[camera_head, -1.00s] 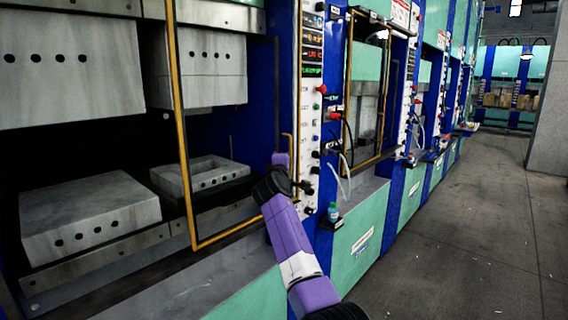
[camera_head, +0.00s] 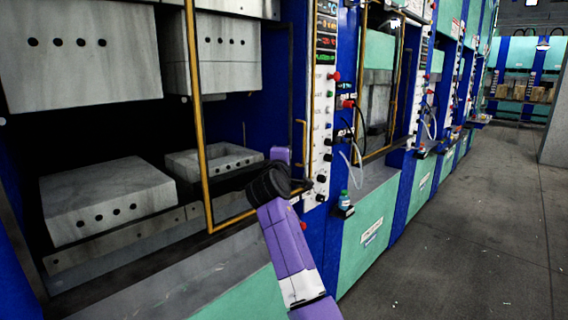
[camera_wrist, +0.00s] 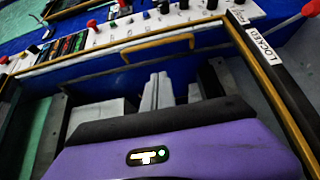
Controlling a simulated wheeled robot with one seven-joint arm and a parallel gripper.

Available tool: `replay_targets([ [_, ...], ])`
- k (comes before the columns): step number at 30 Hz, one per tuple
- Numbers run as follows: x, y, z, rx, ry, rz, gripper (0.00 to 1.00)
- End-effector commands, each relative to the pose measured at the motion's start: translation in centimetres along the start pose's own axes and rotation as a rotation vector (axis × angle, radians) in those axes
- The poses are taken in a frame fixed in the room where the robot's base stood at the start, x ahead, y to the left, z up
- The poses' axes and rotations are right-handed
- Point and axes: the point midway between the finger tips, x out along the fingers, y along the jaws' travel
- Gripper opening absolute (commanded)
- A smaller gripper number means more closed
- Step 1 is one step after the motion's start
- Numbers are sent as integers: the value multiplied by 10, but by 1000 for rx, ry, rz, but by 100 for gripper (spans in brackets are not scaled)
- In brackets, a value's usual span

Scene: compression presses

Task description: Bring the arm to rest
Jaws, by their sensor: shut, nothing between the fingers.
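My arm (camera_head: 285,240), purple with black joints, reaches up from the bottom middle of the head view in front of the near press. Its far end bends behind the black joint, so my gripper is hidden there. In the wrist view my gripper (camera_wrist: 158,84) shows as two grey fingers close together, shut and empty, beyond the purple wrist housing. The fingers point towards a blue panel with a yellow handle. I cannot tell the exact gap to it.
The near press has a yellow frame (camera_head: 203,130) and grey blocks (camera_head: 105,195) inside. A white control panel (camera_head: 322,120) with knobs stands close beside my arm. A small bottle (camera_head: 344,199) sits on a ledge. The grey floor (camera_head: 470,240) at right is clear.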

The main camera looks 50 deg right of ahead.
Motion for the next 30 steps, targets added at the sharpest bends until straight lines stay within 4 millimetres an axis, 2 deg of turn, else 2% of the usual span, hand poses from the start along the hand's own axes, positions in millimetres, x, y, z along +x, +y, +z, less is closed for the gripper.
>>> replay_targets([
  [3, -17, -1, -1, 1, 2, 1, 0],
  [7, -28, -1, -1, -1, 2, 0, 0],
  [20, -33, 2, -2, 30, 6, 7, 0],
  [23, -34, 15, -13, 121, 57, 49, 0],
  [26, -46, 42, -26, 271, 151, 119, 0],
  [30, -76, 27, -44, 448, 299, 144, 0],
])
